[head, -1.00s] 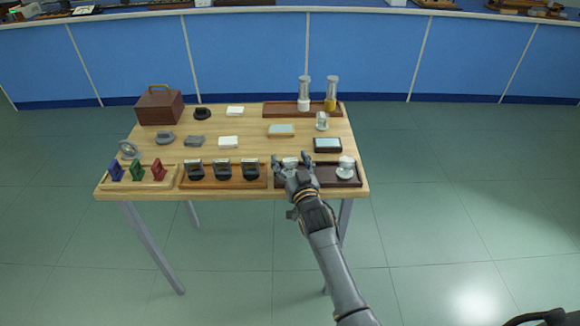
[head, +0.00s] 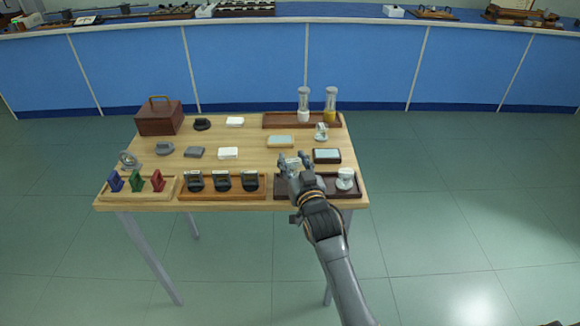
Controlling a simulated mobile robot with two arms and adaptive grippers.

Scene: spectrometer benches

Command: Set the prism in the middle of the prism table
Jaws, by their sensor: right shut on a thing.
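My right gripper (head: 296,160) is shut on a small pale, glassy piece (head: 292,164) that looks like the prism. It holds it over the back left part of the dark tray (head: 318,194) at the front right of the wooden table. The fingers hide part of the piece, and its exact shape is too small to tell. A white round-based piece (head: 345,179) stands in the right end of the same tray. I cannot make out for sure which thing is the prism table. My left gripper is not in view.
Left of the dark tray are an orange-brown tray (head: 221,195) with black holders and a light tray (head: 130,199) with coloured stands. A framed dark plate (head: 327,156) and a small white stand (head: 321,132) are behind. Two glass cylinders stand on a back tray (head: 281,121).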

